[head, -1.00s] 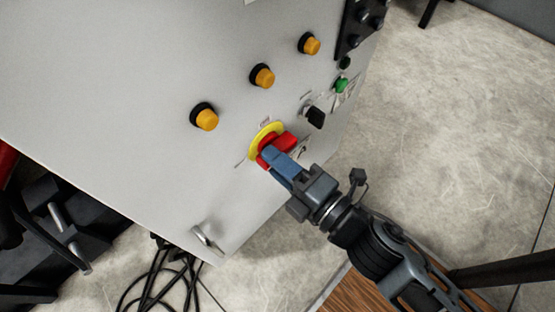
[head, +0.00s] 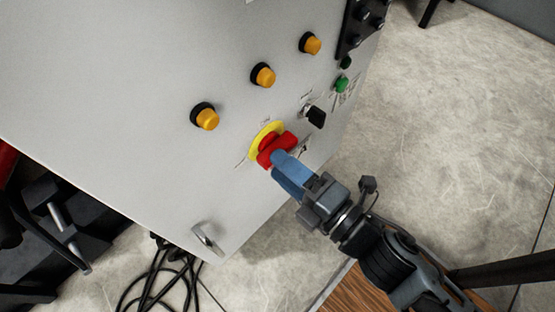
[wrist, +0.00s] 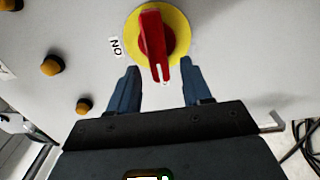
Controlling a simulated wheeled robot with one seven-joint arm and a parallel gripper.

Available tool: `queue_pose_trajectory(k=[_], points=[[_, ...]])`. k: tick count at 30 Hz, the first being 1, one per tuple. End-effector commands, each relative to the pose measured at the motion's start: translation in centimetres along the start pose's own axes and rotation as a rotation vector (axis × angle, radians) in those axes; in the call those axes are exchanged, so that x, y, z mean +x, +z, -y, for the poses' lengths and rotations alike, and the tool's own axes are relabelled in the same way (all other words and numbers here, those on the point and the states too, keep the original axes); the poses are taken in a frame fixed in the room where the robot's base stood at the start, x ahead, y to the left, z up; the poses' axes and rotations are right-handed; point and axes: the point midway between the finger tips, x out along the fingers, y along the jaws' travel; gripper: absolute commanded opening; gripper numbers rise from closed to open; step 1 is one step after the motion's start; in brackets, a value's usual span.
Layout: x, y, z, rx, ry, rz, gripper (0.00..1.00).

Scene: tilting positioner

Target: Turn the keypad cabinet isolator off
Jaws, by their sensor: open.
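The isolator is a red handle (head: 279,151) on a yellow disc (head: 257,139), low on the grey cabinet front. In the wrist view the red handle (wrist: 152,38) stands nearly upright across the yellow disc (wrist: 180,28), with a white mark near its lower end. An ON label (wrist: 116,47) sits left of the disc. My gripper (head: 279,164) is just below and in front of the handle. In the wrist view the blue fingers of my gripper (wrist: 161,68) are apart, one each side of the handle's lower end, with gaps; whether they overlap it in depth is unclear.
The cabinet face (head: 130,90) also carries orange buttons (head: 263,75), a black key switch (head: 315,116), a green button (head: 341,84) and a metal handle (head: 207,238). Black cables (head: 165,275) lie on the floor.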

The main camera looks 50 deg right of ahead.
Motion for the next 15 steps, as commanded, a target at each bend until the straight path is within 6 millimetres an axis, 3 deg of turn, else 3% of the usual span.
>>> queue_pose_trajectory(k=[9, 15], points=[[-4.5, 0.0, 0.0, 0.000, -0.002, 0.002, 0.49], [-5.5, 0.0, -0.1, -0.001, 0.001, 0.001, 0.49]])
